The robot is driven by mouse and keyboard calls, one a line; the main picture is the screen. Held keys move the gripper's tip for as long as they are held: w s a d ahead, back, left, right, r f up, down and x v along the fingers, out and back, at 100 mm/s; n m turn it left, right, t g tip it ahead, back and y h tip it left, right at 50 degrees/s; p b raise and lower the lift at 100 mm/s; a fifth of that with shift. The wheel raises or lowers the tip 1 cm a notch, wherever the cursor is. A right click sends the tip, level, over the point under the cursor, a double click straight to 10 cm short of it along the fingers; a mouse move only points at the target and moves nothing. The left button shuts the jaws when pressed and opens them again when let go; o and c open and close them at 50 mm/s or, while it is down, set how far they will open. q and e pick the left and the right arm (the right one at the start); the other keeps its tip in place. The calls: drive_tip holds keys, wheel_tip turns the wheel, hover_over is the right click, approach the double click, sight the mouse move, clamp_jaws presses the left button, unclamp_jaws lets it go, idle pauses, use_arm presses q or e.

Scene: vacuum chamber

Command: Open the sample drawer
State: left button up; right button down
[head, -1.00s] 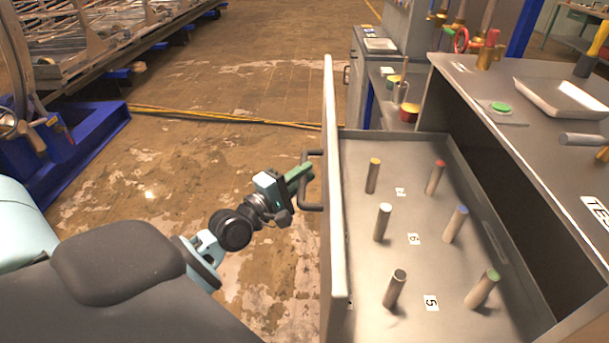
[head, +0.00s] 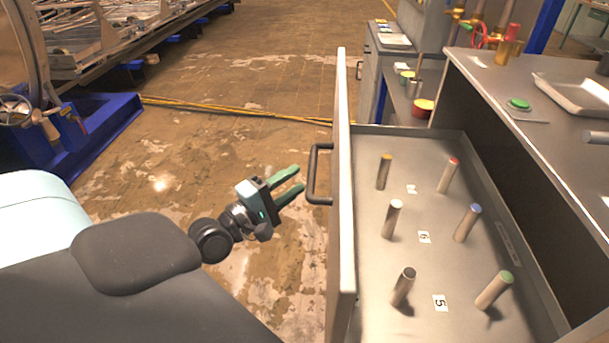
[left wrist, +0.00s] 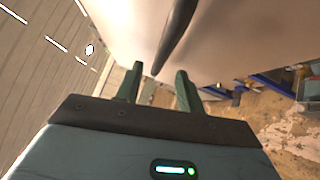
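The sample drawer (head: 484,163) is pulled well out from under the bench, so its inside shows. Its front panel (head: 343,200) faces left and carries a dark bar handle (head: 314,174). My left gripper (head: 298,179) is open and empty, just left of the handle and apart from it. In the left wrist view, my two green fingers (left wrist: 158,78) stand apart, with the dark handle bar (left wrist: 176,36) ahead of them, in front of the pale drawer front (left wrist: 235,40). My right gripper is not in view.
Several capped cylinders (head: 393,219) stand upright or slightly tilted in the drawer beside number labels. The bench top (head: 490,80) holds a metal tray (head: 575,95) and a green button (head: 519,103). The floor (head: 240,130) left of the drawer is clear.

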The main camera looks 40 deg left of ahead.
use_arm(q)
drive_tip(key=shift+v, duration=0.85)
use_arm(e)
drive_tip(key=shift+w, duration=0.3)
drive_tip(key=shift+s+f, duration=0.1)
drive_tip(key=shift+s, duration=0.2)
